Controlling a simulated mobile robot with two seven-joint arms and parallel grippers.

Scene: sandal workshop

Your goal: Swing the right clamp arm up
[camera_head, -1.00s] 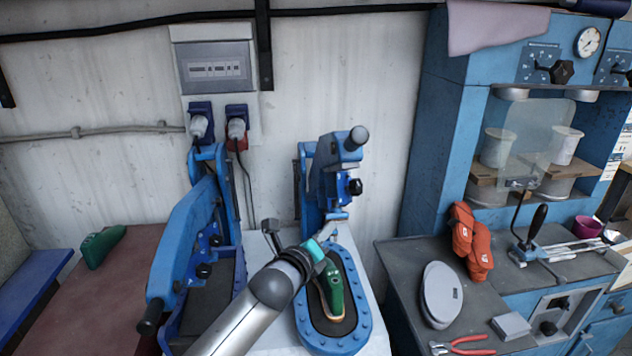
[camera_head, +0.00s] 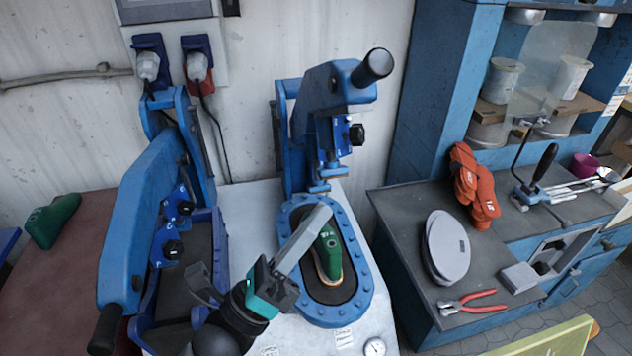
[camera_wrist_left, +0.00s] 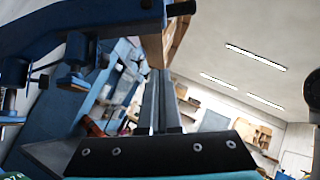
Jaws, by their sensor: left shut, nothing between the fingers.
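The right clamp arm (camera_head: 325,110) is blue and stands raised over the back of its oval base (camera_head: 365,285), its dark-tipped handle (camera_head: 372,66) pointing up and toward me. A green shoe part (camera_head: 328,254) lies on that base. My left gripper (camera_head: 320,214) is shut and empty, its fingers over the base, left of the green part and below the handle. In the left wrist view the fingers (camera_wrist_left: 160,88) point up and lie together. A blue clamp arm (camera_wrist_left: 85,18) with a dark handle (camera_wrist_left: 182,8) crosses above them, apart from the tips. My right gripper is out of view.
The left clamp (camera_head: 140,220) stands close on the left, its handle toward me. A gauge (camera_head: 375,347) lies at the table's front. On the right bench are orange gloves (camera_head: 473,187), a grey sole-shaped piece (camera_head: 446,247) and red pliers (camera_head: 472,302).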

